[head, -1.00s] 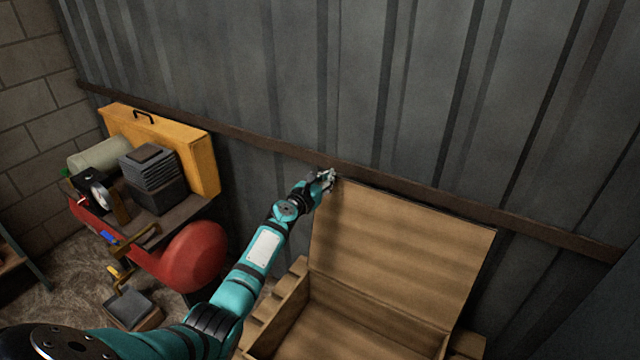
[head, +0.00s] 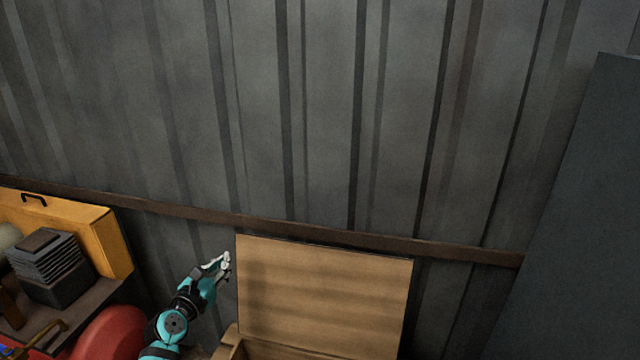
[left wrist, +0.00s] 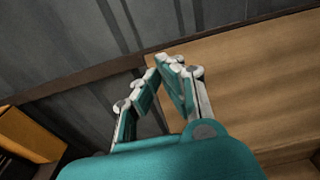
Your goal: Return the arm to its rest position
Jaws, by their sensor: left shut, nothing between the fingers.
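My left gripper (head: 224,264) is in the lower left of the head view, at the end of my teal arm. It is just left of the raised lid of a wooden crate. The left wrist view shows the gripper (left wrist: 168,62) with its fingertips together and nothing between them. The wooden lid (head: 325,295) stands open against the wall, and it also fills the right of the left wrist view (left wrist: 260,80). My right gripper is in neither view.
A corrugated metal wall (head: 330,120) with a brown rail (head: 290,229) stands behind. At the left are a yellow case (head: 105,235), a dark finned block (head: 50,265) and a red rounded tank (head: 112,335). A dark panel (head: 580,220) stands at the right.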

